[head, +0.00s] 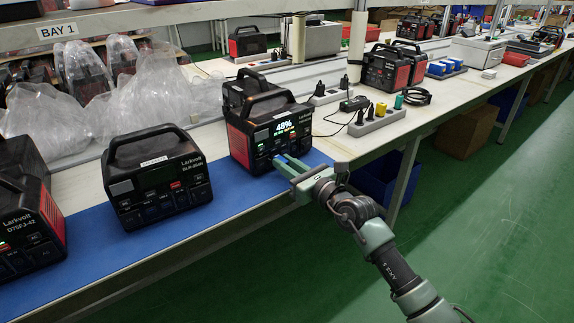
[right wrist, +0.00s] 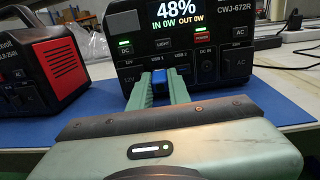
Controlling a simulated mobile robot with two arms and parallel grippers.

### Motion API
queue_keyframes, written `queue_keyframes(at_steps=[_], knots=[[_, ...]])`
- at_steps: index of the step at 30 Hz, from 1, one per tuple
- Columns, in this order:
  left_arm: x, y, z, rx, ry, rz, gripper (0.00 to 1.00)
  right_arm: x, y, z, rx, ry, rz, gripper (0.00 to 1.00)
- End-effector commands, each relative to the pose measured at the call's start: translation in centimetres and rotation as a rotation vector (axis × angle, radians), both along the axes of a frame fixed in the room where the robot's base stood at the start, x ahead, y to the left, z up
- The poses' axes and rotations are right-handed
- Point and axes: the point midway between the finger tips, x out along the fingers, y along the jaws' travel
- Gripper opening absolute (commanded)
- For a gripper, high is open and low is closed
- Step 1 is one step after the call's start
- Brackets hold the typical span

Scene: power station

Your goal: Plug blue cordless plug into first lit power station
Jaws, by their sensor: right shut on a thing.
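The lit power station (head: 242,146) stands on the blue mat, its screen reading 48%. In the right wrist view its front panel (right wrist: 215,45) fills the top, with lit green and red buttons and several sockets. My right gripper (head: 283,162) is at the lower front of this station, fingers pointing at the panel. It is shut on the blue plug (right wrist: 158,78), which shows between the green fingertips in the right wrist view. The plug is close to the panel below the USB ports; I cannot tell whether it touches or enters a socket. My left gripper is not in view.
Dark-screened power stations stand left on the mat (head: 95,232): one in the middle (head: 158,178) and one at the left edge (head: 28,215). A power strip (head: 378,121) with several coloured plugs lies right. Plastic bags (head: 150,95) lie behind. Green floor is clear at right.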

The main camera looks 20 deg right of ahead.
Motion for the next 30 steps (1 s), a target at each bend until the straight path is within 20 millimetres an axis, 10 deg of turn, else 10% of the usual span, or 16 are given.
queue_keyframes(at_steps=[19, 22, 30], knots=[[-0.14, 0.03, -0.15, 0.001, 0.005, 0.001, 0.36, 0.36, 0.15, -0.05, 0.000, 0.001, 0.000, 0.00], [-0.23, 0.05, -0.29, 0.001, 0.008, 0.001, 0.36, 0.36, 0.16, -0.06, 0.000, 0.001, 0.000, 0.40], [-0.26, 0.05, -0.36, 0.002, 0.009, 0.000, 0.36, 0.29, 0.40, -0.08, 0.001, 0.002, 0.005, 0.43]])
